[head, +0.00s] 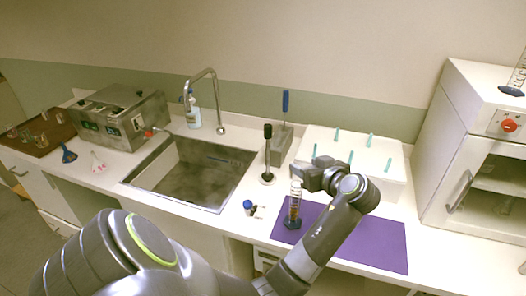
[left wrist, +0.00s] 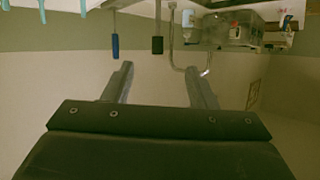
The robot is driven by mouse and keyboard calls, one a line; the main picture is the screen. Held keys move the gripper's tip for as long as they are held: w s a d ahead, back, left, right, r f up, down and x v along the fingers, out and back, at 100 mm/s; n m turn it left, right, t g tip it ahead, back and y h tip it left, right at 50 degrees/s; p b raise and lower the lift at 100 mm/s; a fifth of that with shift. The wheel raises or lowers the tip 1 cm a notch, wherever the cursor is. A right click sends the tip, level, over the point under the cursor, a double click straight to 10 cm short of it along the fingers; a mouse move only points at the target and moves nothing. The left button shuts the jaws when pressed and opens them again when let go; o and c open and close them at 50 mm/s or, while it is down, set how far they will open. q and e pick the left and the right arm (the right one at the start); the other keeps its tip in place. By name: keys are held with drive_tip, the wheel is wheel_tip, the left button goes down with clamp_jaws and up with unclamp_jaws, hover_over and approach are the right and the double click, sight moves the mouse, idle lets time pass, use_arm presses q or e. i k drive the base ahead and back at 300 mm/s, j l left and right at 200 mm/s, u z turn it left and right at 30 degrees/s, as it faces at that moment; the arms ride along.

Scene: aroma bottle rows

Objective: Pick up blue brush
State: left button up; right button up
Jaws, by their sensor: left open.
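The blue brush (head: 285,102) stands upright with its blue handle up in a grey holder (head: 281,140), right of the sink by the wall. Its lower part is hidden. The left wrist view is upside down, and the blue handle (left wrist: 115,46) hangs there near the left fingertip, seemingly beyond it. My left gripper (head: 300,175) is open, in front of the brush and to its lower right in the head view, beside the top of a clear cylinder. In the left wrist view the gap between its fingers (left wrist: 158,75) is empty. My right gripper is not in view.
A black-handled tool (head: 267,150) stands between sink (head: 190,172) and holder. A clear cylinder (head: 295,203) stands on the purple mat (head: 370,245). A white box with several teal rods (head: 388,186) is behind my gripper. A small blue-capped bottle (head: 248,206) is near the front edge.

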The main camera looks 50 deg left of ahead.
sight(285, 96)
drive_tip(key=i+j+z, duration=0.1)
drive_tip(key=j, duration=0.7)
drive_tip(key=i+j+z, duration=0.1)
drive_tip(key=j, duration=0.65)
